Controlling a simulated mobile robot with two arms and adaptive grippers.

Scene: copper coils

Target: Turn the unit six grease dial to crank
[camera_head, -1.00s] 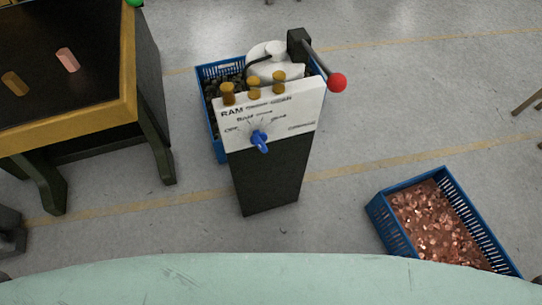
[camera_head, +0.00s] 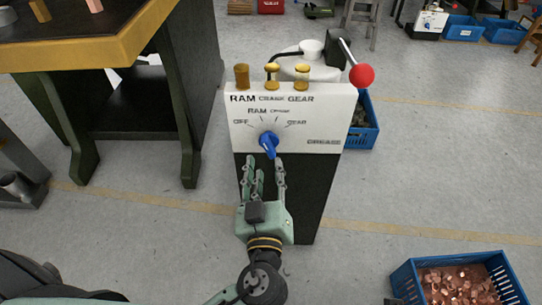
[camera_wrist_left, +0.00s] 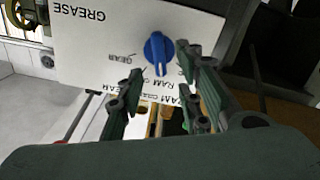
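The grease unit's white panel (camera_head: 325,118) faces me on a dark pedestal, labelled OFF, RAM, CRANK and GEAR around a blue dial (camera_head: 268,143). In the left wrist view the panel is upside down, and the narrow end of the blue dial (camera_wrist_left: 158,50) seems to point near RAM. My left gripper (camera_head: 265,166) is open and empty just below the dial, fingers pointing up toward it. In the left wrist view its fingers (camera_wrist_left: 159,62) are spread on either side of the dial's line; contact cannot be made out.
Brass fittings (camera_head: 272,76) and a red-knobbed lever (camera_head: 361,75) stand atop the unit. A blue crate (camera_head: 366,128) is behind it, and a crate of copper pieces (camera_head: 402,276) is at lower right. A yellow-edged table (camera_head: 112,50) stands left.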

